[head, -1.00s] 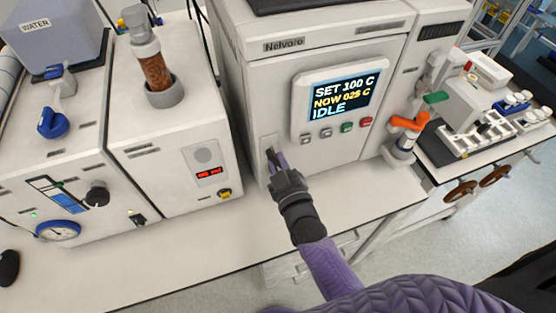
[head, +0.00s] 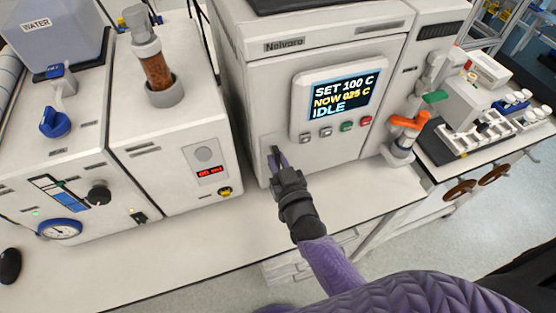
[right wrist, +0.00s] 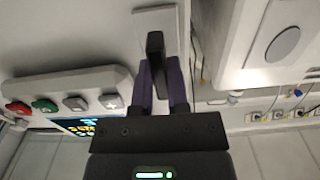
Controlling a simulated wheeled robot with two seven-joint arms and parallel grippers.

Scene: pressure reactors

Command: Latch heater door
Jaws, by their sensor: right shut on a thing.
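The heater is the white Nelvaro cabinet (head: 330,165), with a screen (head: 343,95) reading SET 100 C, NOW 025 C, IDLE. A dark latch handle (right wrist: 155,50) sits on a pale plate on its front; in the head view the handle (head: 275,152) is at the lower left of the door. My right gripper (head: 281,165) reaches it from the front. In the right wrist view the purple fingers (right wrist: 162,85) are on either side of the handle, shut on it. The door looks closed against the cabinet. My left gripper is not in view.
A white unit (head: 180,140) with a red display and a copper-coloured column stands left of the heater. An orange-handled valve (head: 408,122) is at its right. Drawers are below.

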